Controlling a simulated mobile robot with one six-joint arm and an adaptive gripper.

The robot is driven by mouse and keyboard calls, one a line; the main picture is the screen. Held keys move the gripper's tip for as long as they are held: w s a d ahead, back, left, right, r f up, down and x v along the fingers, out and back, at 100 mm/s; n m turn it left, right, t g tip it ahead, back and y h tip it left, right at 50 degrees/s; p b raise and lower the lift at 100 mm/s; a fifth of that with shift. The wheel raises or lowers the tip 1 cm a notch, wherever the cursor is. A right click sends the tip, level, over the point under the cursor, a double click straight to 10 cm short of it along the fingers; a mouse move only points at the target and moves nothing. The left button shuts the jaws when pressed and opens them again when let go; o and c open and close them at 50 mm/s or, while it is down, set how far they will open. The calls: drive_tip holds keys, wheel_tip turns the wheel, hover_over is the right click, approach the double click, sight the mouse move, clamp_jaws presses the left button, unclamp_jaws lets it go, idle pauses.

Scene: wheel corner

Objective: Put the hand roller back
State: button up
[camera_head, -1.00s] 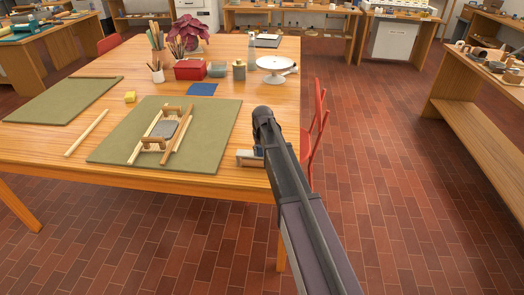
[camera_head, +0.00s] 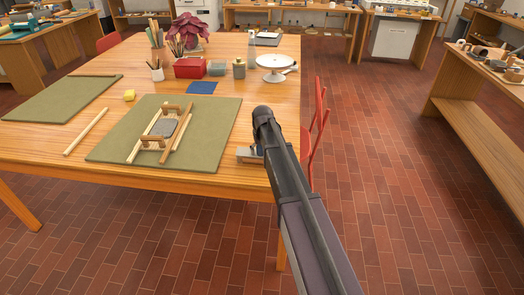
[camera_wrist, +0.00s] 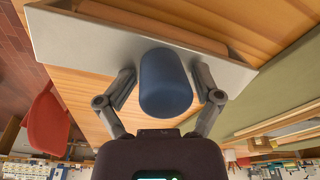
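A dark blue upright cylinder (camera_wrist: 165,85), like a handle, stands between the two fingers of my gripper (camera_wrist: 164,70) in the wrist view. A finger lies on each side, with what look like narrow gaps. Just beyond it is a pale grey piece (camera_wrist: 85,45) with a tan rounded bar (camera_wrist: 150,22). The grey piece also shows at the table's near right corner (camera_head: 248,158) in the head view, partly behind my arm. A frame with brown wooden ends (camera_head: 153,144) lies on the green mat. I cannot tell for certain which item is the hand roller.
The wooden table (camera_head: 70,165) carries a near green mat (camera_head: 215,125), a second mat (camera_head: 55,98) and a thin rolling pin (camera_head: 86,131). A red chair (camera_head: 318,125) is right of the table.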

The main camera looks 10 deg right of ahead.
drive_tip(key=shift+r+p, duration=0.85)
drive_tip(key=shift+r, duration=0.1)
wheel_tip(320, 180, up, 11)
drive_tip(key=s+p, duration=0.2)
drive_tip(key=p, duration=0.9)
drive_tip(key=shift+r, duration=0.1)
drive_tip(key=shift+s, duration=0.1)
drive_tip(key=s+g, duration=0.2)
drive_tip(key=s, duration=2.5)
drive_tip(key=shift+d+m, duration=0.2)
drive_tip(key=shift+m, duration=0.2)
